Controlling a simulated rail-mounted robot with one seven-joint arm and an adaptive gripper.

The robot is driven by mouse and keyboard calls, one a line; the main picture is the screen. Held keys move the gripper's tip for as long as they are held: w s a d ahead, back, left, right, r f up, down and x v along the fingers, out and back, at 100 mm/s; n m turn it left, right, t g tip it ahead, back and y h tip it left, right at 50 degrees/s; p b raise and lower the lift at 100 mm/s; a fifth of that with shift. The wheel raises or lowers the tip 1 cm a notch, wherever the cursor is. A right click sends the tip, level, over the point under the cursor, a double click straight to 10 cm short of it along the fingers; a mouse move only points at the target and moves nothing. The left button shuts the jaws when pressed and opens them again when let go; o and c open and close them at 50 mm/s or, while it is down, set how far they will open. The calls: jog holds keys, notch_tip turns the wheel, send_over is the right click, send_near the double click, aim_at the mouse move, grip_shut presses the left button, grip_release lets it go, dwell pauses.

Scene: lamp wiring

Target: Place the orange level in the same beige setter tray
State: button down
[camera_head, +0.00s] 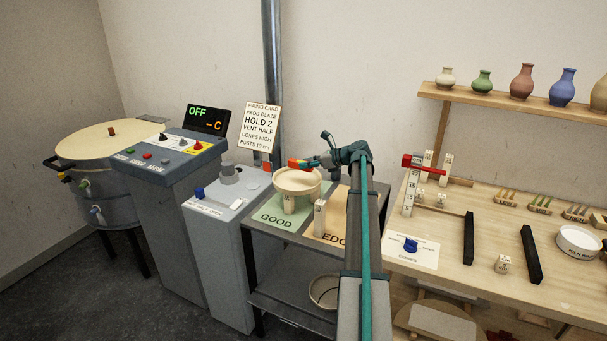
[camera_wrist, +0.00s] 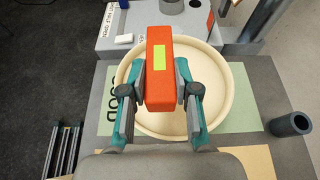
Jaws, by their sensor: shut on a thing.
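My gripper (camera_wrist: 165,88) is shut on the orange level (camera_wrist: 160,52), a block with a yellow-green window on top. In the wrist view the level lies between the two fingers, over the round beige setter tray (camera_wrist: 213,84). In the head view the orange level (camera_head: 295,163) shows at the tray's upper rim, with my gripper (camera_head: 308,164) at its right. The beige tray (camera_head: 297,186) stands raised on posts over the green GOOD mat (camera_head: 272,215). The tray's inside looks empty apart from the part hidden by level and fingers. I cannot tell whether the level touches the tray.
An upright white post (camera_head: 319,217) stands close to the tray's right, on the orange mat (camera_head: 322,239). A grey cabinet (camera_head: 222,200) with a blue knob is at the left. The wooden bench (camera_head: 485,225) at right holds posts, black bars and small cones.

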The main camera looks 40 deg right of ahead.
aim_at(304, 183)
jog(key=w+f, duration=0.2)
jog(key=f, duration=0.1)
jog(key=shift+w+d+f+p, duration=0.2)
jog(key=shift+w+d+p, duration=0.1)
jog(key=shift+w+d, duration=0.1)
jog(key=shift+w+f+p, duration=0.2)
jog(key=shift+f+p, duration=0.35)
jog(key=shift+f, duration=1.3)
jog(key=shift+f, duration=0.1)
jog(key=c, duration=0.9)
grip_release()
jog(key=shift+o, duration=0.2)
jog(key=b+v, duration=0.2)
jog(key=v, duration=1)
